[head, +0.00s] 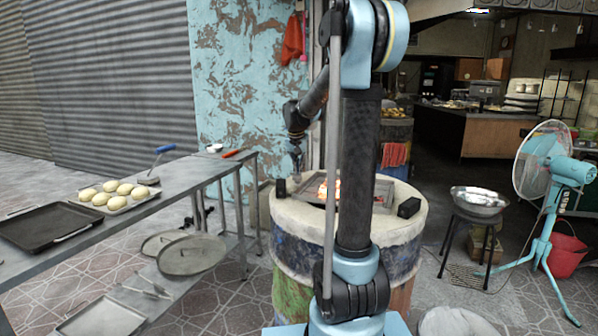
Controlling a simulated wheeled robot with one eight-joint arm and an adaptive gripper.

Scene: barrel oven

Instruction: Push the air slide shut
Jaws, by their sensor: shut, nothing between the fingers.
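The barrel oven (285,245) stands in the middle of the head view, a painted drum with a pale round top. Glowing coals (323,190) show in the square opening of its top. I cannot make out the air slide; my own arm covers much of the barrel's front. My gripper (297,178) is small in this view, shut and empty. It points down over the left back part of the barrel top, near a black block (281,187). I cannot tell whether it touches anything.
A metal table (168,205) on the left bears a tray of pale dough balls (112,193), a dark tray (50,228) and a blue-handled tool (160,155). Round lids (191,255) lie on its lower shelf. A bowl on a stand (480,201) and a fan (541,175) stand right.

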